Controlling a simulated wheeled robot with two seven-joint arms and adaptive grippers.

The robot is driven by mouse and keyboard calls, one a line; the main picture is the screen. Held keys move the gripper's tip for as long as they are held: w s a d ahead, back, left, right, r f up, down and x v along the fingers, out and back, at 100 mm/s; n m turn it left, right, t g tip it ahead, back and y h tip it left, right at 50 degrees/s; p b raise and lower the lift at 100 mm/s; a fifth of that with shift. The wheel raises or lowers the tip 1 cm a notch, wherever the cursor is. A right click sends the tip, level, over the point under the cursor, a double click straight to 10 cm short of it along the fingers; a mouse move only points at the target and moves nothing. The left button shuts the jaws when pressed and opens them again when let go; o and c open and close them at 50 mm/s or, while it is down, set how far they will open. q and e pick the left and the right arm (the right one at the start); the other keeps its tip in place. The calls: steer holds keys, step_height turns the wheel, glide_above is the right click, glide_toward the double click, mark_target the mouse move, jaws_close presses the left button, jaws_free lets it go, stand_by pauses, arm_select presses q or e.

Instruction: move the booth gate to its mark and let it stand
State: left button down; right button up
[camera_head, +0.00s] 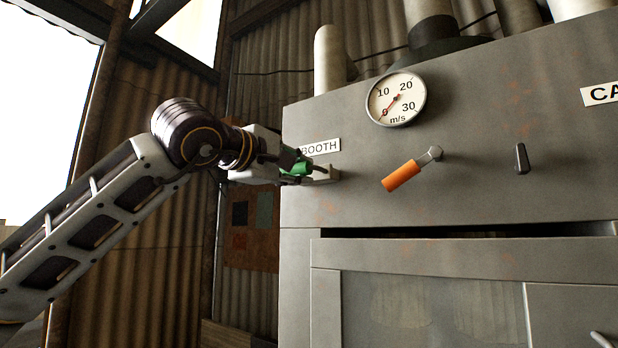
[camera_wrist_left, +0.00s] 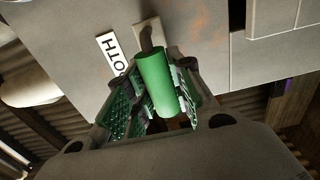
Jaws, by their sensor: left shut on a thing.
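The booth gate is a lever with a green handle (camera_head: 303,167), below the BOOTH label (camera_head: 321,147) at the left of the grey cabinet front. My left gripper (camera_head: 292,170) is shut around the handle. In the left wrist view, the green handle (camera_wrist_left: 153,80) lies between the two green-padded fingers of my left gripper (camera_wrist_left: 160,98), with its dark metal stem reaching to the panel. In the head view the fingers hide part of the handle, and I cannot make out the mark. My right gripper is not in view.
A round m/s gauge (camera_head: 396,98) has its needle near 0. An orange-handled lever (camera_head: 402,176) and a small dark lever (camera_head: 521,158) are farther right on the cabinet (camera_head: 470,190). A glazed door (camera_head: 430,305) is below. Open space lies left of the cabinet.

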arm_select(q)
steer(key=shift+b+v, duration=0.75)
steer(key=shift+v, duration=0.95)
steer(key=c, duration=1.2)
jaws_free()
steer(key=shift+s+a, duration=0.1)
steer(key=shift+s, duration=0.05)
steer(key=b+v, duration=0.2)
steer(key=v, duration=0.4)
steer(key=shift+s+a, duration=0.2)
steer(key=shift+s, duration=0.1)
